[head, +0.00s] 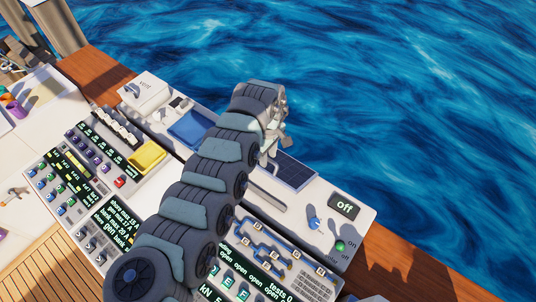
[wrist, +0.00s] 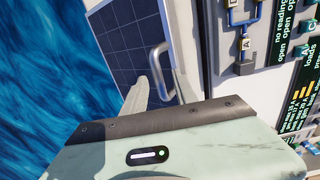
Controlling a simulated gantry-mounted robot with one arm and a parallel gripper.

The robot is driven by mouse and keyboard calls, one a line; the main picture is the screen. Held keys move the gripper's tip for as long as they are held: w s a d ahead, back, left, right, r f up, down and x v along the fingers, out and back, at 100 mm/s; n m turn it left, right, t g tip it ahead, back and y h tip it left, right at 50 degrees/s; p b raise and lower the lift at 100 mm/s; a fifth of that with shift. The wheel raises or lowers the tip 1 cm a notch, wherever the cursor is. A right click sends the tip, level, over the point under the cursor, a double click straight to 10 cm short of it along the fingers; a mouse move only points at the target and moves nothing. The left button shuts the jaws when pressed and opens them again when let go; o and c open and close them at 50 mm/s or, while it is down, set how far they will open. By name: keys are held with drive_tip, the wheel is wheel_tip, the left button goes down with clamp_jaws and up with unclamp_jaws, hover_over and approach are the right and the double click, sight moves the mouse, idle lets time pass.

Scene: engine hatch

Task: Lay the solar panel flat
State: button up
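The solar panel (head: 293,173) is a dark blue gridded plate in a pale frame on the white console, partly hidden by my arm in the head view. In the wrist view the panel (wrist: 122,35) fills the upper left, with a grey bar handle (wrist: 159,62) along its right side. I cannot tell its exact tilt. My gripper (head: 268,158) is over the panel's left part in the head view. In the wrist view my gripper (wrist: 148,72) has two pale fingers a little apart, pointing at the panel beside the handle. Nothing is visibly held between them.
A display reading "off" (head: 345,206), a blue knob (head: 315,224) and a green button (head: 340,245) sit right of the panel. A wooden rail (head: 420,272) edges the console, with open water beyond.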

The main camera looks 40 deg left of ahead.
clamp_jaws()
idle(1.4)
